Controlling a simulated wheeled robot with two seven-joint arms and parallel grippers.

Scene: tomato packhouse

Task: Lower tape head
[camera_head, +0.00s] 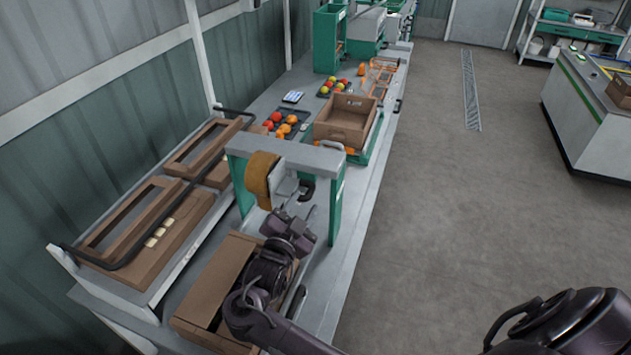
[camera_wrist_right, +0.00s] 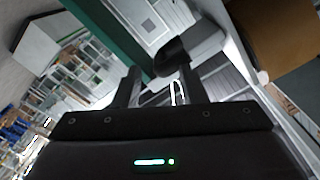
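The tape head (camera_head: 284,188) is a grey metal part with a big brown tape roll (camera_head: 262,176), hanging under the grey crossbar of the taping gantry (camera_head: 285,153). A black handle (camera_head: 307,190) sticks out on its right side. My right gripper (camera_head: 293,211) is just below and in front of the tape head. In the right wrist view, the fingers of my right gripper (camera_wrist_right: 160,76) are apart, and a dark handle-like part (camera_wrist_right: 172,57) shows just beyond the fingertips. I cannot tell whether they touch. My left gripper is not in view.
Flat cartons (camera_head: 150,235) lie in a rack at left. Farther along the bench stand an open box (camera_head: 345,120) and tomato trays (camera_head: 287,124).

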